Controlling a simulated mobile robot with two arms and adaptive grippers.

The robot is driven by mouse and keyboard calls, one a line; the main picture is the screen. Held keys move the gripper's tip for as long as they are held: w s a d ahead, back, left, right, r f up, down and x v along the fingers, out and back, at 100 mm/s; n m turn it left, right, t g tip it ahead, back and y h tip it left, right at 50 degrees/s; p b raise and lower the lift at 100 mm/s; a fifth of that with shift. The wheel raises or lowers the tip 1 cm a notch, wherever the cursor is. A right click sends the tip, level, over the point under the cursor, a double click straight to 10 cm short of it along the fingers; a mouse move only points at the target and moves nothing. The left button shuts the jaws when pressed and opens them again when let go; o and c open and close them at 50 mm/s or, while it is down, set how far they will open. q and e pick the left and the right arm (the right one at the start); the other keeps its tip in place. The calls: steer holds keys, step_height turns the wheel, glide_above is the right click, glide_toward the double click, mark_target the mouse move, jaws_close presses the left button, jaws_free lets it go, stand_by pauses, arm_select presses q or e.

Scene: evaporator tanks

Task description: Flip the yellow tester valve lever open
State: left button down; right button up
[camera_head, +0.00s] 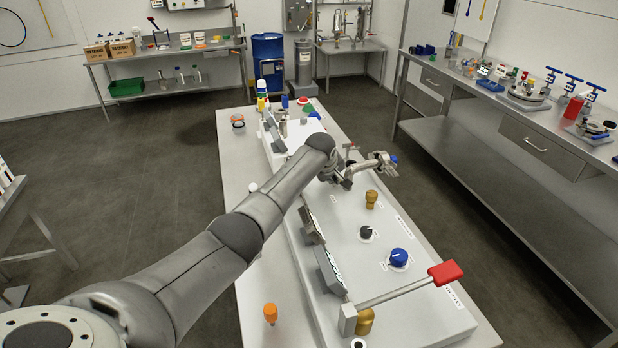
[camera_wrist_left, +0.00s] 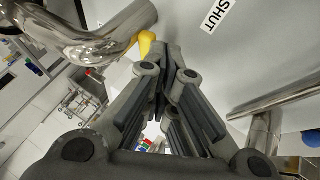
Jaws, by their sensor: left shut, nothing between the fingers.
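The yellow lever (camera_wrist_left: 146,42) shows only as a small rounded yellow piece in the left wrist view, beside a bent chrome pipe (camera_wrist_left: 100,38). I cannot make the lever out in the head view, where my left arm and metal fittings crowd that spot. My left gripper (camera_head: 345,180) is low over the white panel. In the left wrist view its fingers (camera_wrist_left: 163,50) are shut and empty, with the tips just right of the yellow piece; contact cannot be told. A "SHUT" label (camera_wrist_left: 222,15) is on the panel near the tips. My right gripper is not in view.
The white panel (camera_head: 420,320) lies on a long table and carries a brass fitting (camera_head: 371,198), a black knob (camera_head: 366,232), a blue knob (camera_head: 399,257) and a red-handled lever (camera_head: 445,272). Another chrome pipe (camera_wrist_left: 275,100) stands right of the fingers. Floor is free on both sides.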

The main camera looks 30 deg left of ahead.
arm_select(q)
steer(key=shift+w+d, duration=0.4)
steer(key=shift+d, duration=0.1)
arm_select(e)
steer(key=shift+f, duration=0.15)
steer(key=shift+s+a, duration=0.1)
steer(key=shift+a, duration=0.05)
arm_select(q)
steer(key=shift+r, duration=0.15)
